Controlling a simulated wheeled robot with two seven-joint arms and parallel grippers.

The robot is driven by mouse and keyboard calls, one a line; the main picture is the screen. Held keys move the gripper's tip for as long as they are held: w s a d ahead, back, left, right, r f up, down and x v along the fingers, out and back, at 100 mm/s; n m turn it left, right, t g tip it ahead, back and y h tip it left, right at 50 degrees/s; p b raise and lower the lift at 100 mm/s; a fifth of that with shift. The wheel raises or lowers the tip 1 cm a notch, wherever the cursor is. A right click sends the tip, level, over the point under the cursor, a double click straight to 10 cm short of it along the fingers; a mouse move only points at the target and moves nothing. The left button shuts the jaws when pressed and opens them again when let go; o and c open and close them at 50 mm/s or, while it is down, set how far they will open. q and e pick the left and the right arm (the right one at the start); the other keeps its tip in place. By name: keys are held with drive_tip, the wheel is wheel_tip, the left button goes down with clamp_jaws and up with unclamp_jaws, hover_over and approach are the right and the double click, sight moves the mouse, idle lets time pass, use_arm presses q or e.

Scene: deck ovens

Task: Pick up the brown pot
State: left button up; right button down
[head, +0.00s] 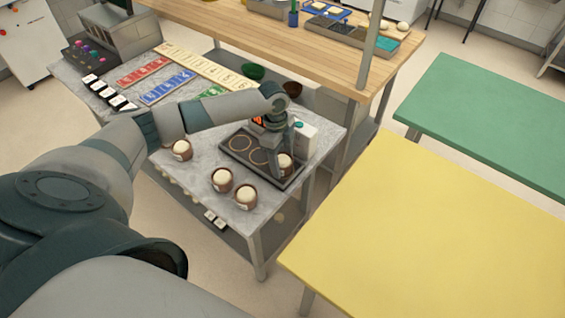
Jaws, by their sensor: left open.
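A brown pot (287,160) with a pale top stands at the right side of a black plate (236,148) with ring marks. My left gripper (278,163) points down at this pot with its jaws open. The fingers partly hide the pot, and I cannot tell whether they touch it. Three similar brown pots with pale tops stand on the grey marble table: one left of the plate (182,150) and two in front of it (222,180) (245,197). My right gripper is not in view.
Red, blue and green cards and a numbered strip (205,65) lie farther back. A yellow table (430,230) and a green table (495,125) are at the right, both bare. A wooden counter (270,45) is behind.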

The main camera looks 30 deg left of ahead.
sight(285, 161)
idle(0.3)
use_arm(q)
drive_tip(key=c, duration=0.9)
drive_tip(key=shift+o, duration=0.2)
drive_tip(key=shift+r, duration=0.1)
drive_tip(key=shift+r+b, duration=0.35)
drive_tip(key=shift+r, duration=0.1)
drive_tip(key=r, duration=0.1)
drive_tip(key=r+b, duration=0.1)
drive_tip(key=r, duration=0.1)
drive_tip(key=shift+s+d+r+b, duration=0.1)
drive_tip(key=shift+d+b, duration=0.15)
drive_tip(key=shift+b, duration=0.05)
drive_tip(key=s+d+r+b, duration=0.3)
drive_tip(key=s+d+r, duration=0.2)
drive_tip(key=d+r, duration=0.2)
drive_tip(key=shift+s+d, duration=0.4)
drive_tip(key=shift+d, duration=0.85)
drive_tip(key=shift+f, duration=0.1)
